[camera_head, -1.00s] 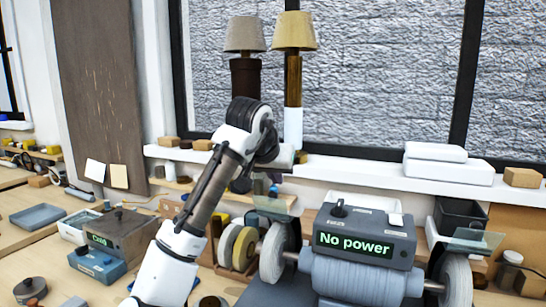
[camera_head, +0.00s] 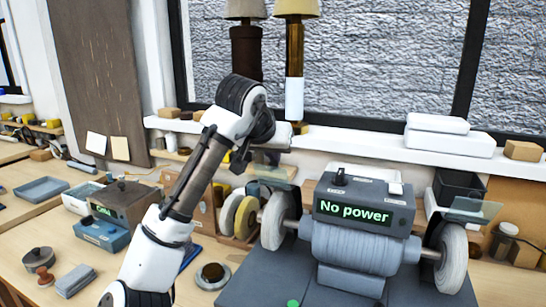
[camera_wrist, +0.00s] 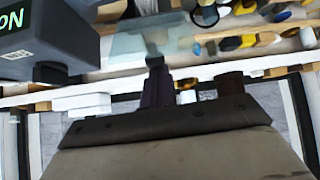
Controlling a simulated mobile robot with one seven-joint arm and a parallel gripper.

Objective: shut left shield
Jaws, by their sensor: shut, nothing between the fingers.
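The left shield (camera_head: 270,174) is a clear pane above the left grinding wheel (camera_head: 277,220) of the bench grinder (camera_head: 352,245). It stands out nearly level, raised off the wheel. In the wrist view the left shield (camera_wrist: 140,42) is a pale see-through plate just beyond my fingers. My gripper (camera_wrist: 155,62) is shut and empty, its dark fingertips overlapping the pane's near edge in the picture; I cannot tell whether they touch it. In the head view my gripper (camera_head: 262,157) is just above and behind the shield, partly hidden by my arm.
The grinder's dark box (camera_head: 364,200) reads "No power". The right shield (camera_head: 469,210) hangs over the right wheel (camera_head: 452,257). Two lamps, one with a brown post (camera_head: 246,52), stand behind by the window sill (camera_head: 350,146). A blue box (camera_head: 101,234) and small items lie at left.

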